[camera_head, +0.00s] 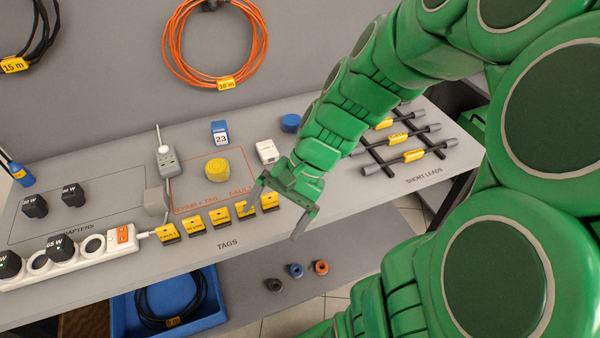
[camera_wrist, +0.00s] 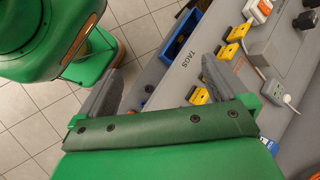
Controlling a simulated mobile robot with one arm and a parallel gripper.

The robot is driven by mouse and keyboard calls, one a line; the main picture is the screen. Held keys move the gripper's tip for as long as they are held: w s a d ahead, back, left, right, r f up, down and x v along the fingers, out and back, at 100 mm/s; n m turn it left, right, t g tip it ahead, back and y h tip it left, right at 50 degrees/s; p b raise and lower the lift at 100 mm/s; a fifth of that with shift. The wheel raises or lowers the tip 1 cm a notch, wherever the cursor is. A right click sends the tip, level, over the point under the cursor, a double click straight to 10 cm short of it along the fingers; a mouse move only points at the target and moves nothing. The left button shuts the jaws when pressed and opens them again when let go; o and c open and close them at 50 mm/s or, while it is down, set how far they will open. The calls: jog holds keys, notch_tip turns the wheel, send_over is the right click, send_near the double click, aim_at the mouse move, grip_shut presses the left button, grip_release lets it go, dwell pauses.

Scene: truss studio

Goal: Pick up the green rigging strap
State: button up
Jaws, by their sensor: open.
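I see no green rigging strap in either view; the only green I can make out is my own arm and body. My gripper (camera_head: 277,218) is open and empty, in front of the bench's front edge near the yellow tags (camera_head: 221,218). In the wrist view, the two grey fingers of my gripper (camera_wrist: 160,85) stand wide apart, with the bench edge and floor beyond them. A rolled yellow strap or tape (camera_head: 217,171) lies inside the orange outline on the bench, and a blue roll (camera_head: 290,122) lies farther back.
The bench (camera_head: 330,200) carries a power strip (camera_head: 75,262), black adapters (camera_head: 73,195) and a rack of short leads (camera_head: 408,156). Below, several small rolls (camera_head: 296,270) lie on a shelf beside a blue crate (camera_head: 210,318) with black cable. An orange cable (camera_head: 168,45) hangs behind.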

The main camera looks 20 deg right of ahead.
jog(key=w+d+f+m+t, duration=0.3)
jog(key=w+d+m, duration=0.1)
jog(key=d+m, duration=0.2)
jog(key=w+d+f+m+t+y, duration=0.1)
jog(key=w+d+f+m+t, duration=0.3)
jog(key=d+m, duration=0.3)
jog(key=w+d+f+m+t+y, duration=0.1)
jog(key=w+d+f+m+t, duration=0.2)
jog(key=w+d+m, duration=0.3)
jog(key=shift+w+d+f+m+t, duration=0.15)
jog(key=shift+d+f, duration=0.1)
jog(key=shift+d, duration=0.1)
jog(key=shift+w+d+f+m+t, duration=0.1)
jog(key=shift+d+f+m+t, duration=0.1)
jog(key=shift+d, duration=0.15)
jog(key=shift+w+a+f+y, duration=0.3)
jog(key=shift+w+a+f, duration=0.2)
jog(key=shift+w+a, duration=0.3)
jog(key=x, duration=0.3)
jog(key=shift+s+a+f, duration=0.15)
jog(key=shift+a+f, duration=0.1)
jog(key=shift+a, duration=0.1)
jog(key=shift+x, duration=0.9)
jog(key=shift+c, duration=0.3)
jog(key=c, duration=1.1)
jog(key=shift+r, duration=0.1)
